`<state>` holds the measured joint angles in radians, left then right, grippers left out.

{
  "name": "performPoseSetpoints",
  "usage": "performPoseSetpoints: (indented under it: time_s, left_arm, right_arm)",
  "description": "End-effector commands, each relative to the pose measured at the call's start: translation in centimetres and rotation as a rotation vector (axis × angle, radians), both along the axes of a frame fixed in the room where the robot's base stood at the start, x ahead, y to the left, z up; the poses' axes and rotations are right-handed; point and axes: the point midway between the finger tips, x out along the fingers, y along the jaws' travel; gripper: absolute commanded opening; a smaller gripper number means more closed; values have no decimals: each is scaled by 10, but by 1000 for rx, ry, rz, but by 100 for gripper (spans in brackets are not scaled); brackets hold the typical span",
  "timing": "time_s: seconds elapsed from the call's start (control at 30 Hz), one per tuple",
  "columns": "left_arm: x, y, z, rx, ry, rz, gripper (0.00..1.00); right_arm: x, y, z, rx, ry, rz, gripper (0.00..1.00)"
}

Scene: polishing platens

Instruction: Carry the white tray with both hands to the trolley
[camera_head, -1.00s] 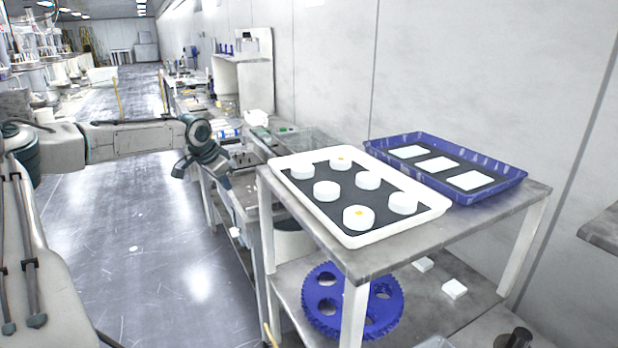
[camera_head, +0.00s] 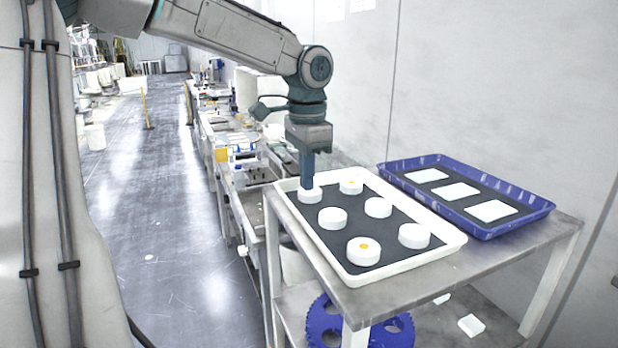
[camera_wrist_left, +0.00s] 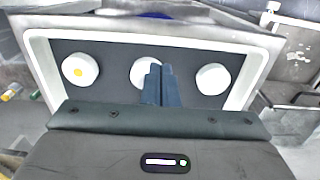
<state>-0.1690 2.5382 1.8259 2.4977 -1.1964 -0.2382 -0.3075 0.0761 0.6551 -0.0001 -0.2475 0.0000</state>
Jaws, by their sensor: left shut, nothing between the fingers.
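The white tray (camera_head: 367,273) lies on the upper top of a grey metal table. My left gripper (camera_head: 307,187) points down over the tray's far left part. Its fingers are shut and empty, and they overlap one puck in the head view; whether they touch it I cannot tell. In the left wrist view the shut fingers (camera_wrist_left: 159,84) partly cover the middle puck, with the tray's white rim (camera_wrist_left: 32,62) around the mat. My right gripper is not in view.
A blue tray (camera_head: 541,209) with white square pieces stands beside the white tray, near the wall. The table (camera_head: 450,268) has a lower shelf with a blue gear-like disc (camera_head: 322,322) and white blocks. Open floor (camera_head: 190,235) lies left of the table.

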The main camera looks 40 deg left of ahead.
Motion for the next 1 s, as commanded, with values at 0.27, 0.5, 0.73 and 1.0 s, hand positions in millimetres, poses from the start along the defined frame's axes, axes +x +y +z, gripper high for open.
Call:
performPoseSetpoints:
  time_s: [0.27,0.5,0.73,1.0]
  left_arm:
    - [0,0,-51,-1,2,-1,0]
    - [0,0,-72,0,-1,0,0]
    - [0,1,-74,0,-2,0,0]
    - [-6,4,-71,-5,-1,0,0]
  right_arm:
    - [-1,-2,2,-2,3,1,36]
    - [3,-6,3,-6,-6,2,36]
    - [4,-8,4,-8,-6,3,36]
    - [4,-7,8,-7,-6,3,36]
